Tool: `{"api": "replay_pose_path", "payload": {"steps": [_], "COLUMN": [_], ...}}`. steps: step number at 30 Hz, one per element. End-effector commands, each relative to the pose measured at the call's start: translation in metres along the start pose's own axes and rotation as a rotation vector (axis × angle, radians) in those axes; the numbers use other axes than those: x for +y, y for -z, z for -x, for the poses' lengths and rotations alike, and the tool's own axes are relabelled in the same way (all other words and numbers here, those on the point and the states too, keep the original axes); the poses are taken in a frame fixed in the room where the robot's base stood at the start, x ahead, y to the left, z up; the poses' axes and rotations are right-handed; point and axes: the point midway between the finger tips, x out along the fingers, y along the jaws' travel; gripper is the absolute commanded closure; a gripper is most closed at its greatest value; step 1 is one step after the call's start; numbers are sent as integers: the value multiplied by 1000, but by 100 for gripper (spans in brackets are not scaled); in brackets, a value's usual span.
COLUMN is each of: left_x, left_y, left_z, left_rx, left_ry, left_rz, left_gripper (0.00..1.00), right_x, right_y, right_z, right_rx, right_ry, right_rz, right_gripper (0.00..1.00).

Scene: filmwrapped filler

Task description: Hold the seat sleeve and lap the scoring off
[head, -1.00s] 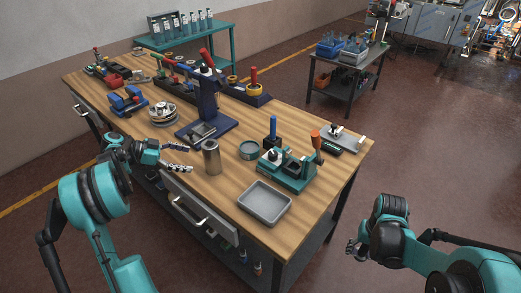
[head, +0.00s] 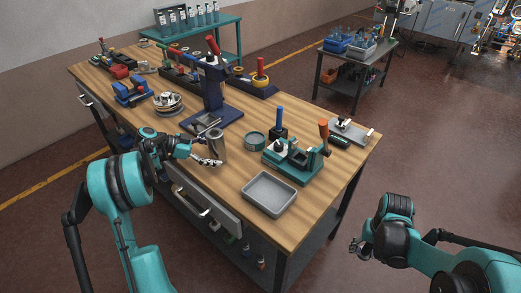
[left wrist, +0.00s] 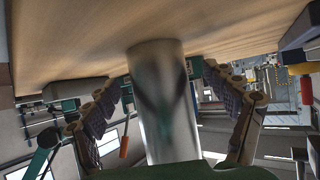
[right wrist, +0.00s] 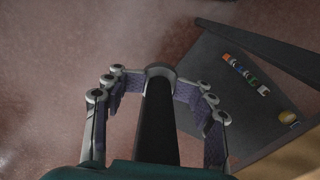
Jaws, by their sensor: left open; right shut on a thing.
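The likely seat sleeve is a plain grey metal cylinder (head: 219,147) standing upright near the front edge of the wooden bench. It also fills the middle of the left wrist view (left wrist: 163,100). My left gripper (head: 207,151) is open at the cylinder, with its fingers on both sides of it; small gaps show beside the cylinder in the left wrist view. My right gripper (right wrist: 160,82) is shut on a dark rod (right wrist: 155,130) with a grey round end. It hangs over the floor right of the bench, and the rod is hard to see in the head view. Scoring is not visible.
Right of the cylinder stand a round teal tin (head: 254,141), a teal fixture (head: 300,171), a blue-handled tool (head: 279,117) and an orange-handled tool (head: 323,131). A grey tray (head: 250,194) lies at the front. A dark blue press (head: 212,88) stands behind the cylinder.

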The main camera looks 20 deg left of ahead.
Motion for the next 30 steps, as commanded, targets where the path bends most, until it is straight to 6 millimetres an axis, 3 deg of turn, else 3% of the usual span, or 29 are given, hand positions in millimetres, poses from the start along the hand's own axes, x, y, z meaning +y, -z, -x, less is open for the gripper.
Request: {"api": "replay_pose_path", "payload": {"steps": [7,8,15,16,17,19,30], "left_x": [0,0,0,0,0,0,0], "left_y": [0,0,0,0,0,0,0], "left_z": [0,0,0,0,0,0,0], "left_rx": [0,0,0,0,0,0,0], "left_ry": [0,0,0,0,0,0,0], "left_rz": [0,0,0,0,0,0,0], "left_gripper": [15,20,82,82,41,25,25], "right_x": [0,0,0,0,0,0,0], "right_y": [0,0,0,0,0,0,0], "right_z": [0,0,0,0,0,0,0], "right_rx": [0,0,0,0,0,0,0], "right_ry": [0,0,0,0,0,0,0], "right_rz": [0,0,0,0,0,0,0], "right_gripper": [100,100,100,100,100,100,100]}}
